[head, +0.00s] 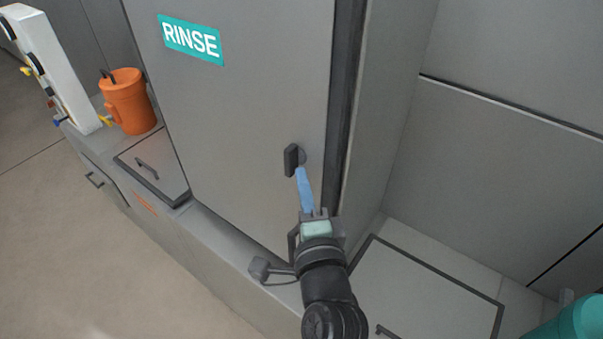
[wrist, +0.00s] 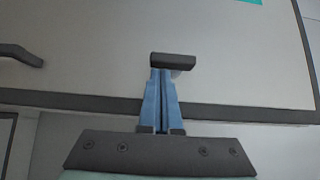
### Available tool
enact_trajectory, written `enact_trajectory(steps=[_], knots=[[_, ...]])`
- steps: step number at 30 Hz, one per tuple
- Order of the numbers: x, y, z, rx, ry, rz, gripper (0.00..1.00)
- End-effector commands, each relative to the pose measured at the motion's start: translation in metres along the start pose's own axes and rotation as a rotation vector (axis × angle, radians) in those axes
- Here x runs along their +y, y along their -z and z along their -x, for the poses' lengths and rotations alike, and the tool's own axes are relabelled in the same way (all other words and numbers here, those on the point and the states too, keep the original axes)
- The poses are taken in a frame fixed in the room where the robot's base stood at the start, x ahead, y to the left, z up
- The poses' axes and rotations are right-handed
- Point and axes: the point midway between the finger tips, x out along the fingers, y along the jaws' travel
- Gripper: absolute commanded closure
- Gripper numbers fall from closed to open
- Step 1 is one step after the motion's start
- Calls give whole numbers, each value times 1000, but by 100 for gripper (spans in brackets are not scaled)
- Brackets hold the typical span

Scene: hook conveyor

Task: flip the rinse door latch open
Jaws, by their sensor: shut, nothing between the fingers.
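The rinse door (head: 245,110) is a grey panel with a teal RINSE label (head: 191,40); it looks closed. Its latch (head: 291,160) is a small dark bar on a round base near the door's right edge, standing upright in the head view. In the wrist view the latch (wrist: 173,60) lies across the picture just beyond my fingertips. My gripper (head: 300,171) has blue fingers, shut and empty, with the tips at the latch's lower right in the head view. In the wrist view my gripper (wrist: 160,72) reaches the latch's near edge; I cannot tell whether they touch.
An orange drink cooler (head: 128,102) stands on the ledge at left, beside a white rack (head: 50,70). Lids with handles lie on the ledge left (head: 155,165) and right (head: 430,290) of the door. A teal container (head: 575,322) is at lower right. Floor at left is clear.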

Motion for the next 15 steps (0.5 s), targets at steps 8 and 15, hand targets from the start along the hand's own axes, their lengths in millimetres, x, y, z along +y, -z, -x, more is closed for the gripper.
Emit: enact_trajectory(steps=[8,15], knots=[[0,-2,-2,-1,1,0,100],[2,-2,-2,-1,9,-8,100]])
